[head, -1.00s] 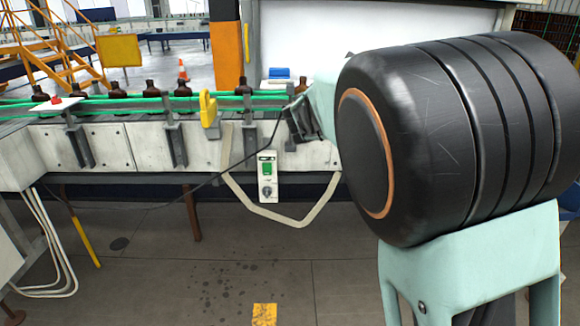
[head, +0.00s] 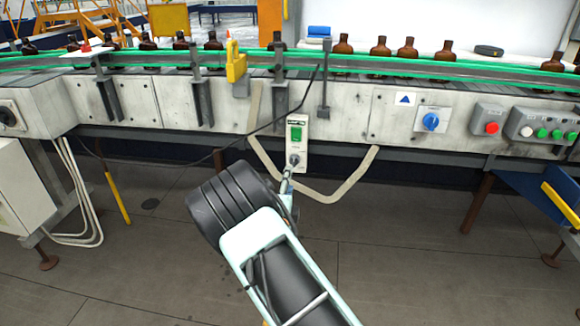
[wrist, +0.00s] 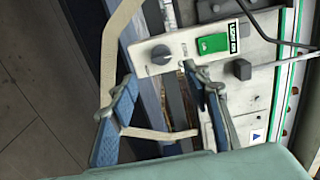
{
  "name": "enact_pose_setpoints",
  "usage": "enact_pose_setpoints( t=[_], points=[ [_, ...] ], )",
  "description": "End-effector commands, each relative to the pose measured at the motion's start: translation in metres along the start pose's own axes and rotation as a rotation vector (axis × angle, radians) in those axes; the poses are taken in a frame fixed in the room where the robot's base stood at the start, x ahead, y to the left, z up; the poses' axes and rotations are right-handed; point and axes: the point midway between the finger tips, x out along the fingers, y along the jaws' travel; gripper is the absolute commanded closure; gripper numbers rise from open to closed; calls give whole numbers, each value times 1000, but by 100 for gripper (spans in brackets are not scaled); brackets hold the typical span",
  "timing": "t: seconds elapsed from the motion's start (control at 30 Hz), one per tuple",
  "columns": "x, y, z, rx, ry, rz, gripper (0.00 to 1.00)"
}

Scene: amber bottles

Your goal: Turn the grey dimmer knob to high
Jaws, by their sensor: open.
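The grey dimmer knob (head: 294,160) is a small round dial on the lower part of a white control box (head: 302,153) fixed to the conveyor's front. In the wrist view the knob (wrist: 161,54) shows clearly, with a green switch beside it on the same box. My gripper (head: 288,181) is just below the knob in the head view, partly covering the box's lower edge. In the wrist view my gripper (wrist: 150,92) is open, its two blue-padded fingers apart and empty. The knob lies beyond the fingertips, roughly between their lines; I see no contact.
A beige cable guard (head: 345,190) loops around the box, and a dark cable (head: 235,142) crosses nearby. A blue rotary switch (head: 431,121) and a red button (head: 491,128) sit farther right. Amber bottles (head: 406,48) stand along the conveyor. The floor in front is open.

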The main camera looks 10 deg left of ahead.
Motion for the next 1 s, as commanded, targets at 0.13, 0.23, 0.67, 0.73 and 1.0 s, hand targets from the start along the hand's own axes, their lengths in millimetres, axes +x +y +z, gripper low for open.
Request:
enact_pose_setpoints(
  t=[0.13,0.23,0.67,0.73,1.0],
  points=[
    [23,0,-2,3,3,-3,56],
    [42,1,-2,5,4,-3,56],
    [97,-1,-1,4,2,-2,56],
    [100,-1,-1,4,2,-1,56],
    [102,-2,-1,4,2,-1,56]
  ],
)
